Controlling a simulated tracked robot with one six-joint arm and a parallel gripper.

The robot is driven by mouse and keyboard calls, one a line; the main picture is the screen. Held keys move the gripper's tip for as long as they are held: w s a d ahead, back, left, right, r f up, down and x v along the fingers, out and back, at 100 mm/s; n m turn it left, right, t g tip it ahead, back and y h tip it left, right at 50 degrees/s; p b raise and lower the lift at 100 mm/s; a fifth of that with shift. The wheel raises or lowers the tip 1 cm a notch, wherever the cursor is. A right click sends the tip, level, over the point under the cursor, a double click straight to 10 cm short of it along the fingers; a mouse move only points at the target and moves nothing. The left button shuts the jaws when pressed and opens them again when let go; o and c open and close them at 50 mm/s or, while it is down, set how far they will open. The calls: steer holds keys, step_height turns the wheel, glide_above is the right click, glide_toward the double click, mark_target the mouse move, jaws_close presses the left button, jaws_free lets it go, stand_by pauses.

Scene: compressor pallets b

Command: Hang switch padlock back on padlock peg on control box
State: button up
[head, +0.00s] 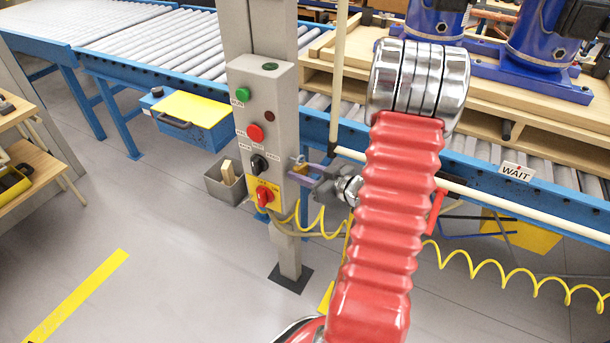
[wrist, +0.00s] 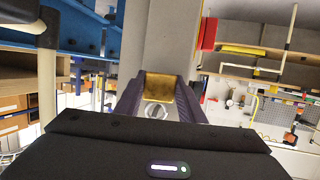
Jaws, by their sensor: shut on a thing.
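The grey control box (head: 262,125) is fixed to a post in the head view, with buttons, a black selector and a red rotary switch (head: 264,195) on a yellow plate. My gripper (head: 301,172) is at the box's lower right side, its purple fingers pointing towards it. In the wrist view the fingers (wrist: 160,98) are shut on the brass padlock (wrist: 160,88). A small brass part of the padlock (head: 297,162) also shows in the head view. I cannot tell whether it touches the box. I cannot make out the padlock peg in either view.
A cream rail (head: 338,75) stands upright right of the box, close to my arm. A roller conveyor (head: 480,165) runs behind. A grey bin (head: 224,184) is left of the post, and a coiled yellow cable (head: 480,275) hangs below. The floor at front left is clear.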

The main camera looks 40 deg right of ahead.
steer(key=shift+w+a+f, duration=0.2)
steer(key=shift+w+f, duration=0.05)
steer(key=shift+w, duration=0.05)
steer(key=shift+f, duration=0.15)
stand_by(0.3)
